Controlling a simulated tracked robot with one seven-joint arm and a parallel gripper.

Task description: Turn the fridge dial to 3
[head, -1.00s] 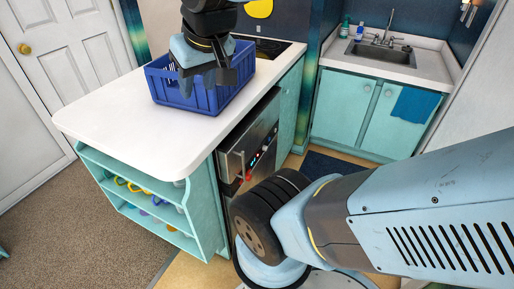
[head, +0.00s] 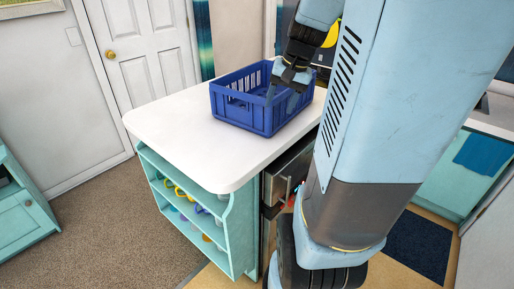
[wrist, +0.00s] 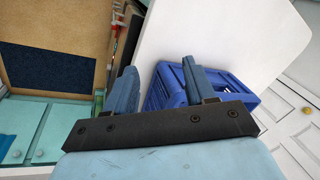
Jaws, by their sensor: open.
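My gripper (head: 283,97) is open and empty, pointing down at the blue crate on the white counter in the head view. In the wrist view my gripper (wrist: 160,68) shows its two blue fingers spread apart, with the crate behind the right one. A dark and steel appliance front (head: 287,172) sits under the counter, partly covered by my arm. Small red parts show on it, and a red spot also shows near the top of the wrist view. I cannot make out a fridge dial or its numbers. My gripper is above the counter, apart from that front.
The blue crate (head: 241,117) stands on the white counter (head: 185,137). Open shelves (head: 208,235) with colourful items fill the counter's end. A dark mat (head: 417,246) lies on the floor at the right. Carpet is clear at the left.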

